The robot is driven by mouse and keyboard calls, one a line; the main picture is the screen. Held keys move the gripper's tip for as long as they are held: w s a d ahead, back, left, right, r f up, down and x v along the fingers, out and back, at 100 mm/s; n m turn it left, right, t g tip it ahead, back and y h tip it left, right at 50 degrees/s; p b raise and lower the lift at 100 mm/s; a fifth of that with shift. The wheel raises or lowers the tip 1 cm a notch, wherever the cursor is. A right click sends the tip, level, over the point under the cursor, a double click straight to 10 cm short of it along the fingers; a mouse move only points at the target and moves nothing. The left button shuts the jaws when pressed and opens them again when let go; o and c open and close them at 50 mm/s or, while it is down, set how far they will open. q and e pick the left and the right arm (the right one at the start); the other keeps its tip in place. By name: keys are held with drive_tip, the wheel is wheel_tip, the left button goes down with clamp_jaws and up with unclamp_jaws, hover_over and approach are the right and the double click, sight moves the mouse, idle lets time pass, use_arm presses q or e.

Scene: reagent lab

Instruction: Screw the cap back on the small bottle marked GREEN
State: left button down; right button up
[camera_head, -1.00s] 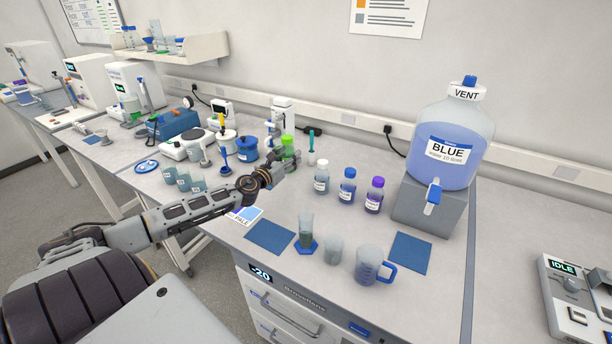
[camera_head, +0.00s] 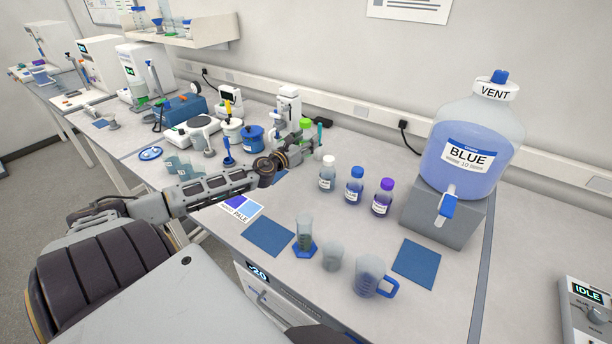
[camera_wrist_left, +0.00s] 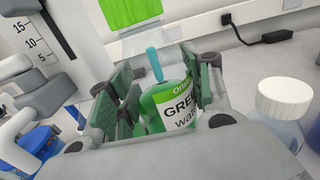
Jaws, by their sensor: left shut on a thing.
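My left gripper (camera_head: 290,149) is shut on the small GREEN bottle and holds it over the back of the bench. In the left wrist view the bottle (camera_wrist_left: 172,108) shows green liquid and a label reading GREEN between the finger pads. My right gripper is in neither view.
White-capped (camera_head: 327,176), blue-capped (camera_head: 354,188) and purple-capped (camera_head: 382,199) bottles stand right of my gripper. A large BLUE carboy (camera_head: 465,155) stands farther right. A graduated cylinder (camera_head: 305,232), a beaker (camera_head: 332,257) and a jug (camera_head: 368,277) stand in front between blue mats (camera_head: 268,236).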

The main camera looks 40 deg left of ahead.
use_arm(q)
drive_tip(key=shift+f, duration=0.1)
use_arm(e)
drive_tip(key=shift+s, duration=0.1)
use_arm(q)
drive_tip(key=shift+f+b, duration=0.85)
drive_tip(key=shift+f, duration=1.95)
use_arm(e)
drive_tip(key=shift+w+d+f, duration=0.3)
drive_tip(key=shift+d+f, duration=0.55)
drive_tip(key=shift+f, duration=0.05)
use_arm(q)
drive_tip(key=shift+f+b, duration=0.95)
drive_tip(key=shift+f, duration=1.15)
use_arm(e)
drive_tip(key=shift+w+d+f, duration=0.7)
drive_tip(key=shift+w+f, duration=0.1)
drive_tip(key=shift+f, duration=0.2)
use_arm(q)
drive_tip(key=shift+f, duration=0.1)
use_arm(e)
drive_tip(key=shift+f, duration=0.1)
